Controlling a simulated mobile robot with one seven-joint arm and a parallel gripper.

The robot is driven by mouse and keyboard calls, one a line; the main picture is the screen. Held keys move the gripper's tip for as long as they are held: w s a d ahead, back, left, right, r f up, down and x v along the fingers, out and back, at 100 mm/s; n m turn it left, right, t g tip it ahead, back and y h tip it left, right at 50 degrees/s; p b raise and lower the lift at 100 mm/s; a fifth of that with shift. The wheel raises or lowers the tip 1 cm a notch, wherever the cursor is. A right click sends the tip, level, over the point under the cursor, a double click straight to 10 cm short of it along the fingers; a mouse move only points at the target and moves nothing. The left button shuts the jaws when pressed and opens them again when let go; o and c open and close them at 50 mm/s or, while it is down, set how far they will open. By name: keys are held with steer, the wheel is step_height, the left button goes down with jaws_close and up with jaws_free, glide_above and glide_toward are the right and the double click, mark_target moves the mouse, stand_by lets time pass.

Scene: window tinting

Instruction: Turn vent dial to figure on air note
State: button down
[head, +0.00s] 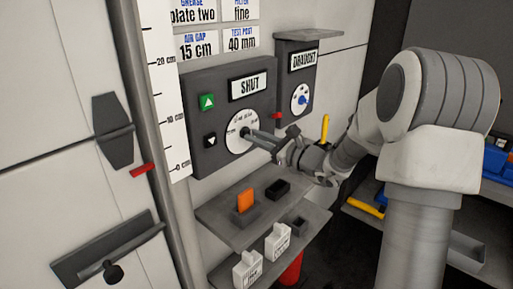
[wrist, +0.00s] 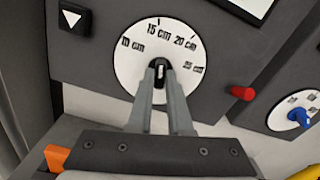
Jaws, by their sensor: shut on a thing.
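The air gap note (head: 196,46) on the wall above reads 15 cm.
A second dial with a blue knob (head: 302,100) is on the DRAUGHT box (head: 292,75) to the right. A red peg (wrist: 243,93) sticks out between the dials. Green up (head: 207,102) and black down (head: 211,141) buttons are left. A shelf (head: 224,218) with an orange block is below.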

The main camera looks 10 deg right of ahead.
steer(key=shift+n+b, duration=0.65)
steer(key=shift+n, duration=0.05)
steer(key=c, duration=0.8)
jaws_free()
steer(key=shift+c, duration=0.2)
steer(key=p+v, duration=0.1)
steer(key=v, duration=1.6)
steer(key=shift+s, duration=0.2)
